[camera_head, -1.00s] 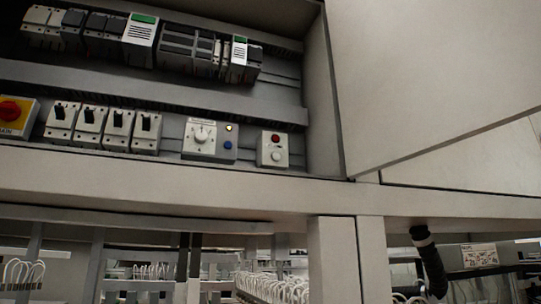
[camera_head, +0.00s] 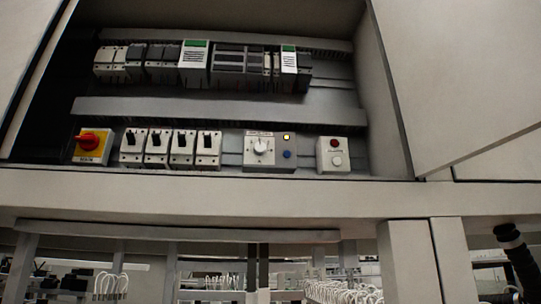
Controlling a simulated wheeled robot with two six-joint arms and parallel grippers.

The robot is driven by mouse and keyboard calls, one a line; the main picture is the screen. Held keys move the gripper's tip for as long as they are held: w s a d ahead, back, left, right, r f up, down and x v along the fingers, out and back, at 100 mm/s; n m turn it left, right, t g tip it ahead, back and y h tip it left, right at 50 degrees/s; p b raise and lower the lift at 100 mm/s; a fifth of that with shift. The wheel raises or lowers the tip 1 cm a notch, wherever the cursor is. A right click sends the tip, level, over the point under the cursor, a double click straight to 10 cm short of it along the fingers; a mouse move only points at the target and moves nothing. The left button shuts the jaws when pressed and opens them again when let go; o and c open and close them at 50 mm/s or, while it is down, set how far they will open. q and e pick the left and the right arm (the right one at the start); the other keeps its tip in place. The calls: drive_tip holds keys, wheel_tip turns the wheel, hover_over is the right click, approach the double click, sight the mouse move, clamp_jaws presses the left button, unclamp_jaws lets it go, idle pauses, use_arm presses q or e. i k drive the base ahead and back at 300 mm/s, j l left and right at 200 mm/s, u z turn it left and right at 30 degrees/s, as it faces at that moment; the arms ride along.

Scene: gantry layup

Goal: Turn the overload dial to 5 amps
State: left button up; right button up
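The overload dial (camera_head: 261,147) is a round pale knob on a white plate, in the lower row of the open electrical cabinet. Its scale marks are too small to read. Neither of my grippers is in the head view, and nothing touches the dial.
Left of the dial are several breakers (camera_head: 182,147) and a red main switch (camera_head: 87,142) on yellow. Right is a box (camera_head: 333,154) with red and white buttons. The cabinet door (camera_head: 450,80) stands open at right. A beam (camera_head: 200,200) runs below.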

sight(259, 149)
drive_tip(key=k+j+z, duration=0.2)
drive_tip(key=k+z, duration=0.8)
